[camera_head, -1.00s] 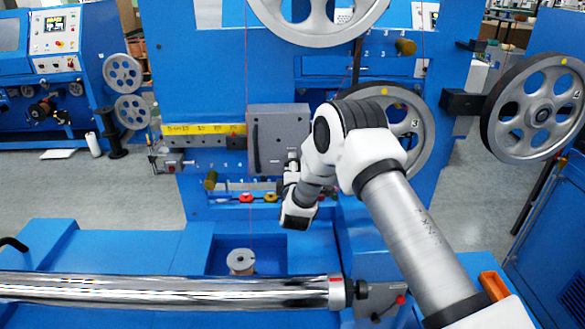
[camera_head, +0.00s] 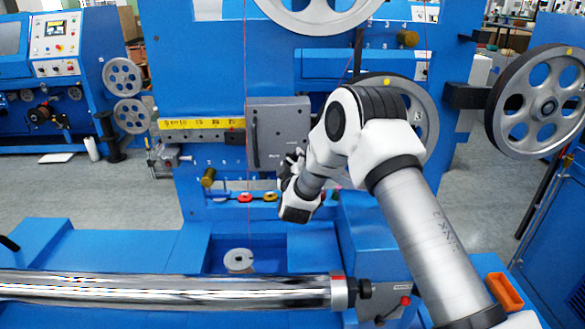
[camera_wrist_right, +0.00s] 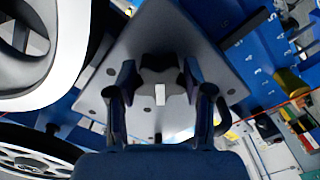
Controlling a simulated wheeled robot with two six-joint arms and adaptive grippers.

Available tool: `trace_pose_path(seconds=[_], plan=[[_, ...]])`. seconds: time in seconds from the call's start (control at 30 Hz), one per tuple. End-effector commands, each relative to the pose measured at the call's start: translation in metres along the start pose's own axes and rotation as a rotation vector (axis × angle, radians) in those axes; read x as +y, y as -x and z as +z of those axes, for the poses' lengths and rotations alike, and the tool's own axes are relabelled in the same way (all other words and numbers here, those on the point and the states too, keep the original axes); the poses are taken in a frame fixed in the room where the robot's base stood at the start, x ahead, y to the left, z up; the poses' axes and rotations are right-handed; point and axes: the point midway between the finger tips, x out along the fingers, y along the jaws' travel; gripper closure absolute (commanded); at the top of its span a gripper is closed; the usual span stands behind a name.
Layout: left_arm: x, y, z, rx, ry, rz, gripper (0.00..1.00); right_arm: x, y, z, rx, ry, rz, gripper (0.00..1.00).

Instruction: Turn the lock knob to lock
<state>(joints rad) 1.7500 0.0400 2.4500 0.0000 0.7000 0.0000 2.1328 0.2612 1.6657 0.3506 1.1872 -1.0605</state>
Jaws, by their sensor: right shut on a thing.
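The lock knob (camera_wrist_right: 160,96) is a dark, lobed knob with a white mark on its face. It sits on a grey plate (camera_wrist_right: 158,40) in the right wrist view, and the white mark points roughly up and down there. My right gripper (camera_wrist_right: 160,75) has one finger on each side of the knob and is shut on it. In the head view my right gripper (camera_head: 291,166) is at the lower right edge of the grey box (camera_head: 280,125); my arm hides the knob there. My left gripper is not in view.
Large grey wheels stand above (camera_head: 320,12) and to the right (camera_head: 540,105). A polished horizontal roller (camera_head: 170,288) crosses the front, with a spool (camera_head: 239,260) behind it. A yellow scale (camera_head: 195,123) lies left of the grey box. A thin red wire runs vertically beside the box.

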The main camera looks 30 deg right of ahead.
Motion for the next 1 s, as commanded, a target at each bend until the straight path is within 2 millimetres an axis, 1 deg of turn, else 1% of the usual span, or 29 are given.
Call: trace_pose_path(seconds=[0.03,0.6,0.8,1.0], plan=[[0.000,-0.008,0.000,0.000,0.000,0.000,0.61,0.001,-0.002,-0.001,0.006,-0.048,0.009,0.84],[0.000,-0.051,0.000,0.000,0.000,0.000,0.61,0.001,-0.001,0.000,0.008,-0.567,0.006,0.84],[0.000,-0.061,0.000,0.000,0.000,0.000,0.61,0.002,-0.001,-0.001,0.008,-0.693,0.005,0.84],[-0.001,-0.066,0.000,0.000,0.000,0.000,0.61,0.002,-0.001,-0.002,0.007,-0.768,0.004,0.84]])
